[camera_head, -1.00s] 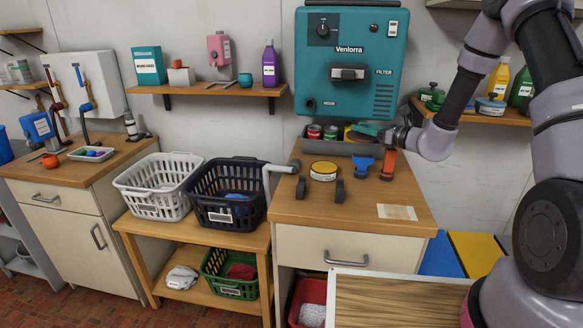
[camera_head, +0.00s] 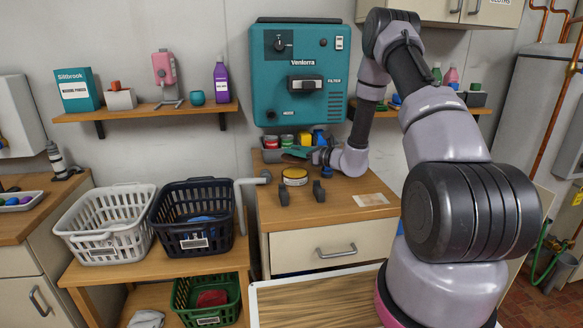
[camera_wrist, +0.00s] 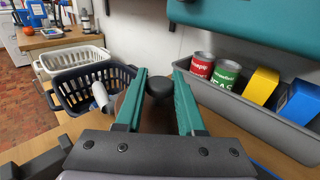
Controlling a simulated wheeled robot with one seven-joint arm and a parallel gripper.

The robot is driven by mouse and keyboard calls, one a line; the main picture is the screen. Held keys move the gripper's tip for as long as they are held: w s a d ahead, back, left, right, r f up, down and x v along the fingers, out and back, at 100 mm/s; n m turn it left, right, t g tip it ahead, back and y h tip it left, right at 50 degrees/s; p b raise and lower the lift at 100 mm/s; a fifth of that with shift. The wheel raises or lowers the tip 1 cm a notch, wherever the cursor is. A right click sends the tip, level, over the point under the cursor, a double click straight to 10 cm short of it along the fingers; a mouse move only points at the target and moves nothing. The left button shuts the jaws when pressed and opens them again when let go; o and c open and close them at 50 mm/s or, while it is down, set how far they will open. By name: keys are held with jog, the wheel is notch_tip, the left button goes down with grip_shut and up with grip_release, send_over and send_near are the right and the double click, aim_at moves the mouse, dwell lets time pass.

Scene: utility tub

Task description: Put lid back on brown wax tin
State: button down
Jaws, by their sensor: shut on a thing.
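A round tin with a yellow-tan top, dark rim and pale label (camera_head: 295,177) stands on the wooden counter in the head view. My gripper (camera_head: 294,153) is above and just behind the tin, its teal fingers pointing left. In the wrist view, my gripper (camera_wrist: 161,84) has its two teal fingers shut on a dark rounded knob, which looks like that of the lid (camera_wrist: 160,86). The lid is apart from the tin in height, as far as I can tell.
A grey trough (camera_wrist: 262,121) with cans and boxes lies behind, under the teal machine (camera_head: 298,75). A pale pipe (camera_head: 240,195) and dark basket (camera_head: 195,215) are at left.

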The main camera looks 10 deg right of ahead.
aim_at(295, 172)
jog(key=shift+f, duration=2.65)
jog(key=shift+f, duration=0.2)
jog(key=c, duration=0.5)
grip_release()
jog(key=shift+r, duration=0.15)
